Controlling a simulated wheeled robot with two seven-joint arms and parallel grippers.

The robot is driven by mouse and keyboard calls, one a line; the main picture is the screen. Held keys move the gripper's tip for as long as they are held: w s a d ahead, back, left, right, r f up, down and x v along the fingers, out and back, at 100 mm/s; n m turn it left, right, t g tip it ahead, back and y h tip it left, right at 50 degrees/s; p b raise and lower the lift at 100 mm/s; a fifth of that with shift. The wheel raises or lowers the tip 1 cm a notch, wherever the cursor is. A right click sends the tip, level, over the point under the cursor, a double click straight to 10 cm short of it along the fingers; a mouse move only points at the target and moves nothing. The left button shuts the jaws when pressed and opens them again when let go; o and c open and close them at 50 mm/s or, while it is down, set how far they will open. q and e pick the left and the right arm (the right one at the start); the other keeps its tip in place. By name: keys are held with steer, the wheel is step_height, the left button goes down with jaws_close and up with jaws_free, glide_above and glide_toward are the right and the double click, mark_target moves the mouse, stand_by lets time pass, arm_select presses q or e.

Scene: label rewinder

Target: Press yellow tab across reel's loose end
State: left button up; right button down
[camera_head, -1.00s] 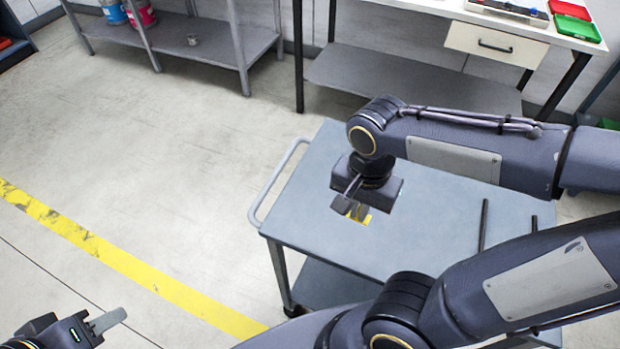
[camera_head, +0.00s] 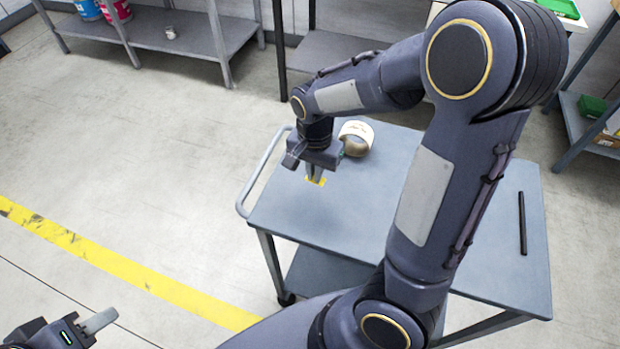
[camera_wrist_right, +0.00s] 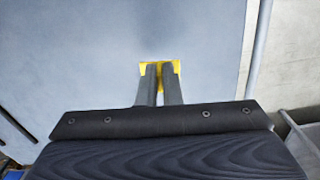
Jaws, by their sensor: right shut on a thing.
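A cream reel (camera_head: 366,129) sits on the grey cart top, partly hidden behind my right gripper and arm. Its loose end cannot be made out.
The grey cart (camera_head: 285,215) has a side handle (camera_head: 262,165) at its left. A thin black rod (camera_head: 522,222) lies on its right part. A shelf (camera_head: 190,35) with pots and a bench stand behind. The floor on the left is clear.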

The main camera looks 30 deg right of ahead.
mark_target(310, 188)
steer(key=shift+w+f, duration=0.5)
steer(key=shift+f, duration=0.15)
steer(key=f, duration=0.1)
steer(key=w+f, duration=0.1)
steer(key=f, duration=0.1)
steer(key=shift+f, duration=0.4)
steer(key=shift+f, duration=0.3)
steer(key=c, duration=1.6)
jaws_free()
